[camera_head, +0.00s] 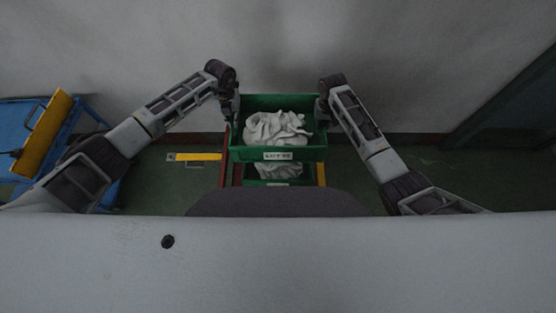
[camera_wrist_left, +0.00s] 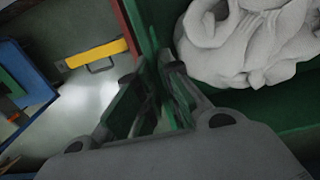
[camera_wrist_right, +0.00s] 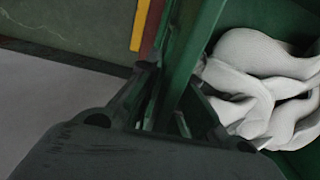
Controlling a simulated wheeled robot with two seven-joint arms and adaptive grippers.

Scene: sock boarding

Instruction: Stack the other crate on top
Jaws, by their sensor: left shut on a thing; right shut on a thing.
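A green crate (camera_head: 236,153) with a white label and a heap of pale socks (camera_head: 275,128) is held up between my two grippers in the head view. My left gripper (camera_head: 229,110) is shut on the held crate's left wall, which also shows in the left wrist view (camera_wrist_left: 146,35). My right gripper (camera_head: 322,106) is shut on its right wall, seen in the right wrist view (camera_wrist_right: 188,60). I cannot tell whether the crates touch.
A red and yellow frame (camera_head: 321,174) borders the lower crate. A blue cart (camera_head: 20,125) with a yellow item (camera_head: 45,133) stands at the left. A wall stands behind; floor to the right is clear.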

